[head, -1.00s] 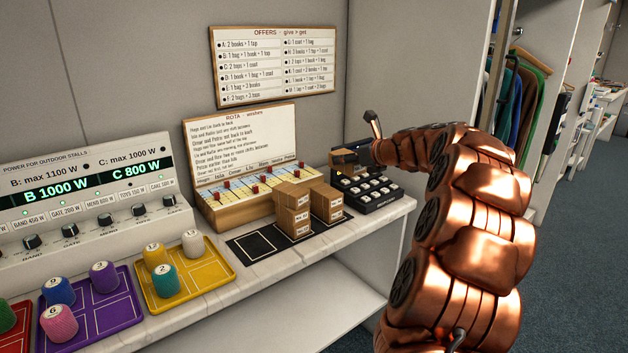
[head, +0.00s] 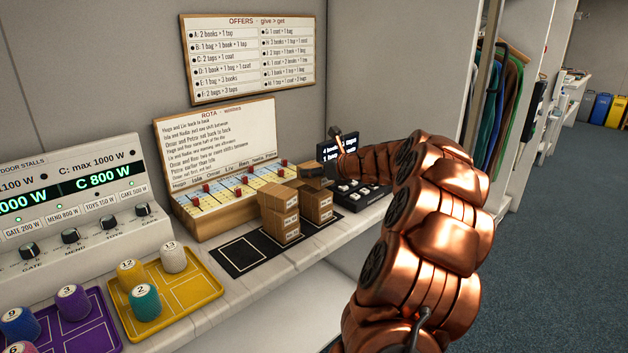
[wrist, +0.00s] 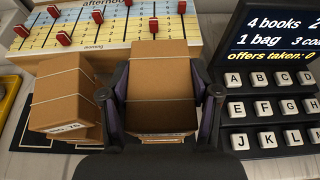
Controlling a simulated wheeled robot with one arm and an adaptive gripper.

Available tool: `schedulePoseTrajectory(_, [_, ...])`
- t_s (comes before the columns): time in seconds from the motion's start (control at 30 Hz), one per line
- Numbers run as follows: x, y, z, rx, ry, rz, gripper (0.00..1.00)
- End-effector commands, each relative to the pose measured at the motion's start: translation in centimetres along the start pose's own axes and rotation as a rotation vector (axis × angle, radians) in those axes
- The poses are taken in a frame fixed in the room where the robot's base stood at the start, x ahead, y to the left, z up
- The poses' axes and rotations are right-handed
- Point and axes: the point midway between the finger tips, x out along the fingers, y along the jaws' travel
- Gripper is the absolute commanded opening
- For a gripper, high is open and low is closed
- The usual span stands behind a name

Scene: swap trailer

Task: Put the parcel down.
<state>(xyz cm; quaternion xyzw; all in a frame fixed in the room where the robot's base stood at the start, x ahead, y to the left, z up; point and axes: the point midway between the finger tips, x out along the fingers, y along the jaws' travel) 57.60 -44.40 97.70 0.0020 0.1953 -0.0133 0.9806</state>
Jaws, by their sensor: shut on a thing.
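My gripper (head: 324,172) is shut on a brown cardboard parcel (head: 311,176) tied with pale string. In the head view this parcel is just behind and above the right stack of parcels (head: 316,206); whether it touches that stack I cannot tell. In the wrist view the held parcel (wrist: 160,80) lies level between the two dark fingers. Another stack of parcels (head: 278,214) stands to the left on the black mat (head: 238,254), and also shows in the wrist view (wrist: 66,100). The held parcel's underside is hidden.
A black keypad with a lit screen (head: 352,192) is close on the right. The rota board (head: 190,215) stands behind the parcels. The mat's left outlined square is empty.

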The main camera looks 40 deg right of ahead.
Motion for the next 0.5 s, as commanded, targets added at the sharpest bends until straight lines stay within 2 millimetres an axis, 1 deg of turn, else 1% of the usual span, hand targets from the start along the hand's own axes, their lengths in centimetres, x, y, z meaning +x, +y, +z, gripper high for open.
schedulePoseTrajectory(0.03, [0.4, 0.1, -0.8, 0.002, 0.000, 0.002, 0.23])
schedulePoseTrajectory(0.17, [0.9, 0.1, -2.0, 0.000, -0.001, 0.003, 0.23])
schedulePoseTrajectory(0.5, [1.1, 0.2, -2.2, -0.002, -0.001, 0.004, 0.23])
